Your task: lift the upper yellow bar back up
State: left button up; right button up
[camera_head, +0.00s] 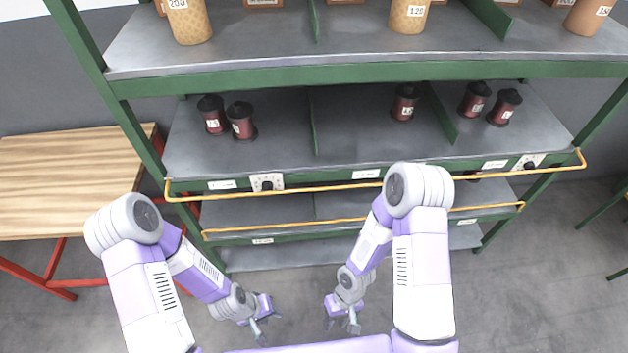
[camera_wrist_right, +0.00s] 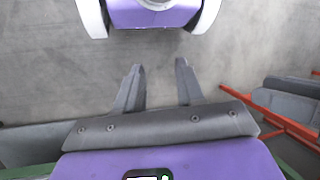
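The upper yellow bar (camera_head: 290,189) runs across the front of the middle shelf, just below its label strip. Its ends bend in to the shelf frame near the posts, and my right arm hides part of it. A lower yellow bar (camera_head: 290,226) crosses the shelf below. My left gripper (camera_head: 270,329) is low in front of the rack, empty, its fingers apart. My right gripper (camera_head: 342,328) is also low in front of the rack, apart from both bars. In the right wrist view its fingers (camera_wrist_right: 159,80) are spread with only floor between them.
A wooden table (camera_head: 70,180) with red legs stands at the left. Grey floor (camera_head: 540,290) is open at the right.

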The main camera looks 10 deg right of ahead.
jog(key=w+d+r+n+t+h+b, duration=0.2)
jog(key=w+d+r+n+t+h, duration=0.15)
jog(key=w+d+n+h, duration=0.5)
jog(key=w+a+r+n+t, duration=0.1)
jog(key=w+a+r+t, duration=0.35)
jog(key=w, duration=0.25)
jog(key=w+a+r+n+t+h, duration=0.1)
jog(key=w+a+r+t, duration=0.35)
jog(key=w+t, duration=0.2)
jog(key=w+a+r+n+t, duration=0.1)
jog(key=w+a+r+t, duration=0.35)
jog(key=w, duration=0.25)
jog(key=x, duration=0.7)
jog(key=shift+d+r+t+b, duration=0.3)
jog(key=shift+d+t+b, duration=0.05)
jog(key=shift+t, duration=0.05)
jog(key=shift+c, duration=0.2)
grip_shut()
